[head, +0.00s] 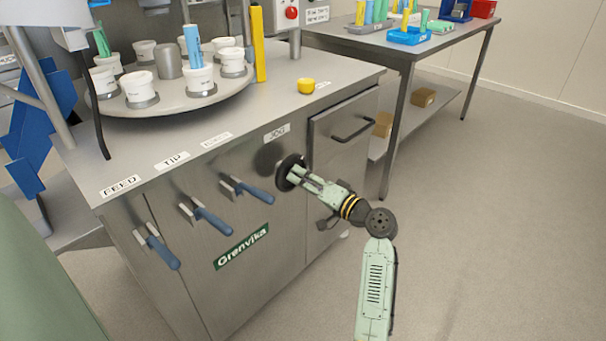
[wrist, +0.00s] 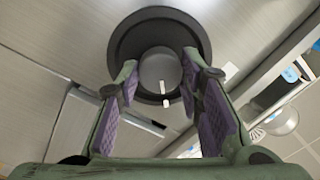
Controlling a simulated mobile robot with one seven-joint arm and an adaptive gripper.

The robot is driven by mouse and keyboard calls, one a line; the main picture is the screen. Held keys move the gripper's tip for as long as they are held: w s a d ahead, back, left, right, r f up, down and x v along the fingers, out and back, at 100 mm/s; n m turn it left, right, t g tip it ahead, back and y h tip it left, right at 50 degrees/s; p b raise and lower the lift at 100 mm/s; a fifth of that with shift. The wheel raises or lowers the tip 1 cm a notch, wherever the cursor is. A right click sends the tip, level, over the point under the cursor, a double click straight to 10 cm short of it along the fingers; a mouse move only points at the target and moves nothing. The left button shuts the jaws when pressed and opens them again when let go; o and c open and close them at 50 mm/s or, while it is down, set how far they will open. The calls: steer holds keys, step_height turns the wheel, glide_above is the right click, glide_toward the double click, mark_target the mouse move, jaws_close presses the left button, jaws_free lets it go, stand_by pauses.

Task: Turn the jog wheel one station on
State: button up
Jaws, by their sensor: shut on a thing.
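The jog wheel (head: 286,170) is a black disc on the steel front of the machine, below the "JOG" label (head: 277,133). In the wrist view the wheel (wrist: 158,24) has a round grey hub (wrist: 157,68) with a white mark, and another white mark lies near its rim. My gripper (head: 301,172) reaches the wheel from the front right. In the wrist view my gripper (wrist: 161,80) has its purple-padded fingers on either side of the hub, shut on it. The finger pads hide parts of the hub's sides and the rim.
Blue-handled levers (head: 247,190) stick out left of the wheel, under labels. A drawer (head: 342,125) with a black handle is to the right. Floor is clear at right.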

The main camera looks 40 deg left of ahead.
steer(key=m+p, duration=0.2)
steer(key=m, duration=0.1)
steer(key=m+p, duration=0.1)
steer(key=shift+r+m, duration=0.25)
steer(key=shift+m, duration=0.05)
steer(key=shift+f+m+t+p, duration=0.1)
steer(key=shift+m+t+p, duration=0.2)
steer(key=shift+m+p, duration=1.6)
steer(key=shift+m, duration=0.3)
steer(key=o, duration=1.2)
steer(key=shift+f, duration=0.15)
steer(key=shift+c, duration=0.2)
steer(key=s+d, duration=0.1)
steer(key=d, duration=1.1)
steer(key=shift+f, duration=0.15)
